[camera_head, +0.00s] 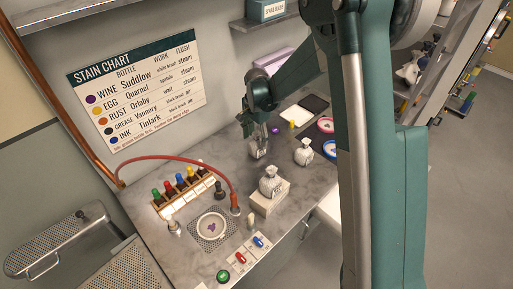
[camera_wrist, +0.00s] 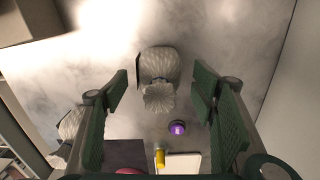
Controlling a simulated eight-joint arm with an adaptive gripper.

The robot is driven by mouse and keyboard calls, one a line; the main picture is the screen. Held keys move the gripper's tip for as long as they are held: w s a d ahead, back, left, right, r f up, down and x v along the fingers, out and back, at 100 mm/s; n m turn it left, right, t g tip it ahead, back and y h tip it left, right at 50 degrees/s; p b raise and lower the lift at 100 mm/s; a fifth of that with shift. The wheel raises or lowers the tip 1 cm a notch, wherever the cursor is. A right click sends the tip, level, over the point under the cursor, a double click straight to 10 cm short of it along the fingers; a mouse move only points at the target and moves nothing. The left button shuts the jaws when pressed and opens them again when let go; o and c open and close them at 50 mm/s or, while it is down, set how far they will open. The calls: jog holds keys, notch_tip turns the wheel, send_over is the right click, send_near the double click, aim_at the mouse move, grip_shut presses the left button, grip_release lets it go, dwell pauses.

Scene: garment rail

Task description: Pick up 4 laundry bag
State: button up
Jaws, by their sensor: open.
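A white tied laundry bag (camera_head: 259,148) stands on the grey counter directly by my gripper (camera_head: 252,128). In the wrist view this white bag (camera_wrist: 158,65) lies between my spread green fingers (camera_wrist: 160,85), with gaps on both sides. My gripper is open and holds nothing. A second white bag (camera_head: 303,153) stands to the right. A third white bag (camera_head: 271,181) sits on a pale box nearer the front and bears a dark mark. A white bag also shows at the left of the wrist view (camera_wrist: 70,124). I cannot read a number 4 on any bag.
Coloured bottles in a wooden rack (camera_head: 185,189), a red hose (camera_head: 180,158) and a round dish (camera_head: 211,226) occupy the front left counter. A dark tablet (camera_head: 314,104), a pink-rimmed dish (camera_head: 326,125) and a purple-topped pot (camera_wrist: 177,128) lie near the bags. The stain chart (camera_head: 138,84) hangs behind.

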aim_at(257, 144)
jog(key=shift+f, duration=2.15)
jog(key=c, duration=1.1)
